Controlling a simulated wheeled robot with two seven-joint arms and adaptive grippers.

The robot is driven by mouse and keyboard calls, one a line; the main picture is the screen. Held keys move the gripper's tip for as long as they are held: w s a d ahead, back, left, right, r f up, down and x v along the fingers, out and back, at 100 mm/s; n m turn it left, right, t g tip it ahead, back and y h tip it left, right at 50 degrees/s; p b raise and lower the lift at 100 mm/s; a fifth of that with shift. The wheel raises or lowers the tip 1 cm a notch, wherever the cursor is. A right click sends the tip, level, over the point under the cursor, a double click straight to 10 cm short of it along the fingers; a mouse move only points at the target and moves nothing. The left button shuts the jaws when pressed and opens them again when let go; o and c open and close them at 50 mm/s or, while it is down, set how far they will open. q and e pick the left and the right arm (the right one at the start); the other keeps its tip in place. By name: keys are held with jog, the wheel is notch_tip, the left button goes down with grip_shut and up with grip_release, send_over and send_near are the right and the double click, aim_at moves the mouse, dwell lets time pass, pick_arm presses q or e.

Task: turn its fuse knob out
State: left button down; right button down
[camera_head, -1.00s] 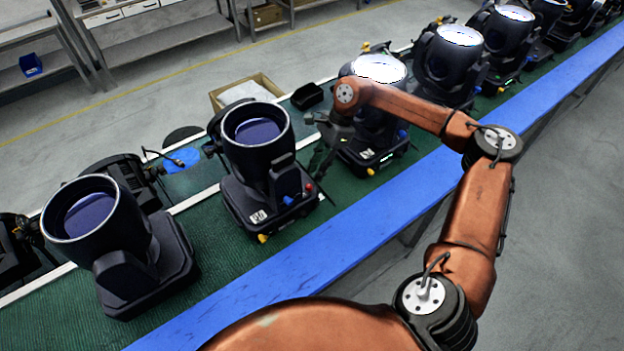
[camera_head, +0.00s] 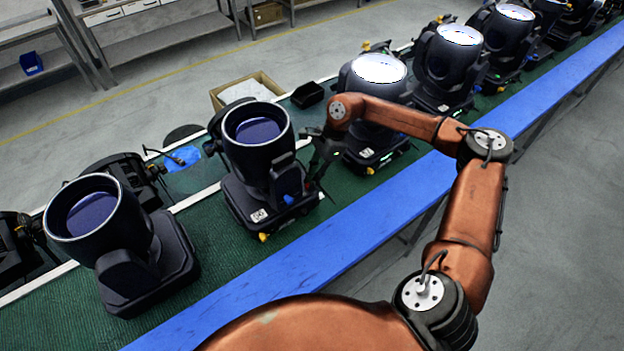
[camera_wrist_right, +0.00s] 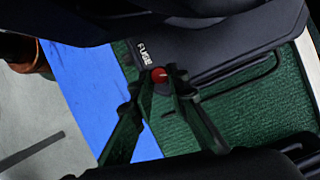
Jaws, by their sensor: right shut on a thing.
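The black par can (camera_head: 262,165) stands on the green belt left of my right gripper, its round lens facing up. In the wrist view its base edge carries a white FUSE label (camera_wrist_right: 146,52) beside a small round red fuse knob (camera_wrist_right: 159,75). My right gripper (camera_wrist_right: 161,74) has its two fingertips on either side of the red knob, shut on it. In the head view the right gripper (camera_head: 311,181) is at the can's right side and hides the knob. A blue connector (camera_head: 288,199) shows on the same base. My left gripper is not in view.
More par cans stand along the belt: a dark one (camera_head: 98,225) at left and a lit one (camera_head: 379,69) close behind my right gripper. A blue rail (camera_head: 330,262) runs along the near edge. A cardboard box (camera_head: 247,88) and black tray (camera_head: 307,95) lie beyond.

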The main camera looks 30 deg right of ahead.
jog(key=shift+s+m+t+b, duration=0.15)
jog(key=shift+m+t+b, duration=0.3)
jog(key=shift+m, duration=0.75)
jog(key=shift+m+t, duration=0.45)
jog(key=shift+m, duration=0.65)
jog(key=c, duration=2.2)
grip_release()
jog(key=shift+o, duration=0.2)
jog(key=v, duration=1.2)
jog(key=shift+a, duration=0.25)
jog(key=shift+r, duration=0.15)
